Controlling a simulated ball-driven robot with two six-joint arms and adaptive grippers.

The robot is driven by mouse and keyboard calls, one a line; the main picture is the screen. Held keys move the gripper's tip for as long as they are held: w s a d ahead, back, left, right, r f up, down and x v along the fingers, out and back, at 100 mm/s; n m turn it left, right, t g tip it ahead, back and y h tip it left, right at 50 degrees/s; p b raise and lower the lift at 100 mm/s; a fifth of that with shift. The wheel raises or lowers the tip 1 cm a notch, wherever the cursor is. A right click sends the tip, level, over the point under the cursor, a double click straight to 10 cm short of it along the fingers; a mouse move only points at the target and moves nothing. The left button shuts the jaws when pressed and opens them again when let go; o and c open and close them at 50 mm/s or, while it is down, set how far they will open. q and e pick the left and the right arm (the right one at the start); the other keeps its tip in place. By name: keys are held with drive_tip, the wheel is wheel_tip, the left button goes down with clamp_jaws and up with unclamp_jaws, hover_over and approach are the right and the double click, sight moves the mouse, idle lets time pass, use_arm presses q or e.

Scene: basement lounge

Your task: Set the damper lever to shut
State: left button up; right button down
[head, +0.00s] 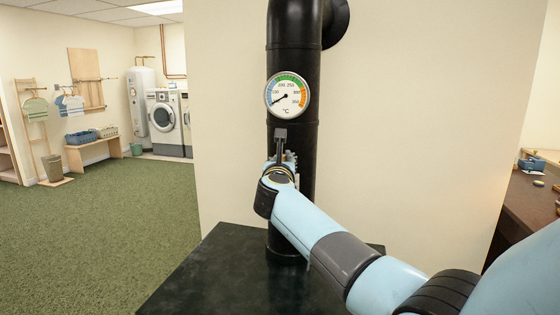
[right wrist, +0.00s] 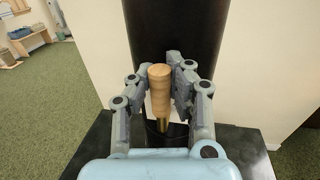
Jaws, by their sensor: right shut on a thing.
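The damper lever's wooden handle (right wrist: 160,88) stands upright in front of the black flue pipe (head: 292,75), with a brass-coloured shaft below it in the right wrist view. My right gripper (head: 281,160) is at the pipe in the head view. In the right wrist view its fingers (right wrist: 163,80) are on both sides of the handle and shut on it. In the head view my gripper and wrist hide the handle. A small dark grey piece (head: 280,133) shows on the pipe just above the gripper. I cannot read any lever marking. My left gripper is not in view.
A round temperature gauge (head: 288,95) sits on the pipe above the gripper. The pipe stands on a black stove top (head: 215,270). A brown counter (head: 520,205) is at the right. The green carpet (head: 110,225) on the left has free room.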

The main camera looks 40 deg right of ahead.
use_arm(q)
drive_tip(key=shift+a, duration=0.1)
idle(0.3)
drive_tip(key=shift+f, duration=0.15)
use_arm(e)
drive_tip(key=shift+f, duration=0.15)
